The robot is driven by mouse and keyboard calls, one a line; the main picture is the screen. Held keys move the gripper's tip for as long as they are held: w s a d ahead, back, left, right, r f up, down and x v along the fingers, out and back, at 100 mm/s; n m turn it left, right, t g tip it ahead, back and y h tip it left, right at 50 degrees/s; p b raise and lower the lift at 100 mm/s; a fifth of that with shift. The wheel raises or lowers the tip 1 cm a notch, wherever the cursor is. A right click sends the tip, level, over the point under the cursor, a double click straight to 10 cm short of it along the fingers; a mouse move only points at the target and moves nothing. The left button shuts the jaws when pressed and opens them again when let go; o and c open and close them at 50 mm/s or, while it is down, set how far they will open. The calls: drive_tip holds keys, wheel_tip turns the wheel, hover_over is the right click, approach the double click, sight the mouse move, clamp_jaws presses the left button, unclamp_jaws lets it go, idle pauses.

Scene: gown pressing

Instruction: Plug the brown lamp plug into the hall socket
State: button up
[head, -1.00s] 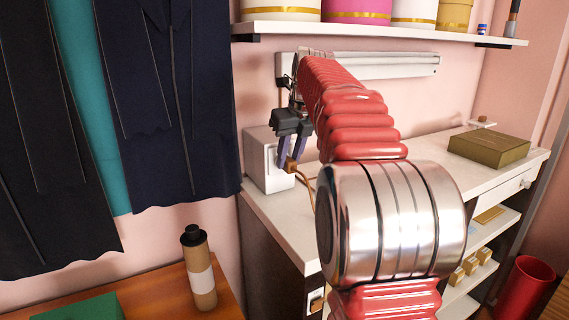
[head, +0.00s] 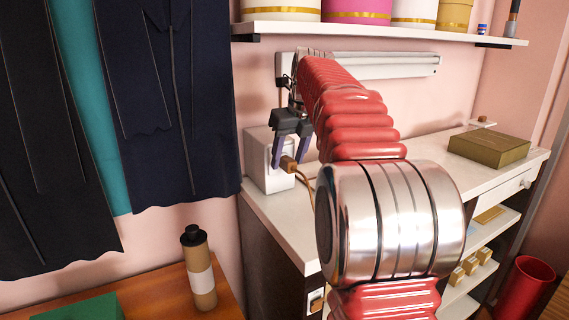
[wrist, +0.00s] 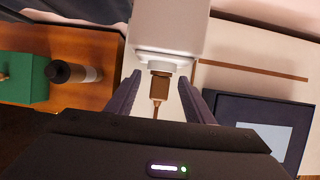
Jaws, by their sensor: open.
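The brown plug (head: 289,164) sits against the front of a white box (head: 257,160) on the white counter, with its cord trailing down to the right. My gripper (head: 290,161) is open, with one dark finger on each side of the plug. In the wrist view, gaps show between the plug and both fingers.
A brown box (head: 490,147) lies on the counter (head: 450,170) at the right. A shelf (head: 390,33) with several tubs hangs above. Dark gowns (head: 165,100) hang at the left, over a wooden table with a capped bottle (head: 199,270). A small outlet-like plate (head: 316,300) is on the cabinet side.

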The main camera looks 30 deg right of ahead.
drive_tip(key=v, duration=1.3)
drive_tip(key=shift+r, duration=0.3)
drive_tip(key=shift+s+a, duration=0.15)
idle(0.3)
drive_tip(key=s+a+f+n, duration=0.4)
drive_tip(key=a+n, duration=0.4)
drive_tip(key=n, duration=0.1)
drive_tip(key=s+a+f+n, duration=0.4)
drive_tip(key=a+f+n, duration=0.1)
drive_tip(key=a+n, duration=0.25)
drive_tip(key=s+a+f+n, duration=0.4)
drive_tip(key=s+f+n, duration=0.4)
drive_tip(key=f+n, duration=0.2)
drive_tip(key=s+a+f+n+t, duration=0.1)
drive_tip(key=s+a+f+n, duration=0.4)
drive_tip(key=s+f+n, duration=0.3)
wheel_tip(320, 180, down, 2)
drive_tip(key=shift+f+n, duration=0.2)
drive_tip(key=shift+n, duration=0.85)
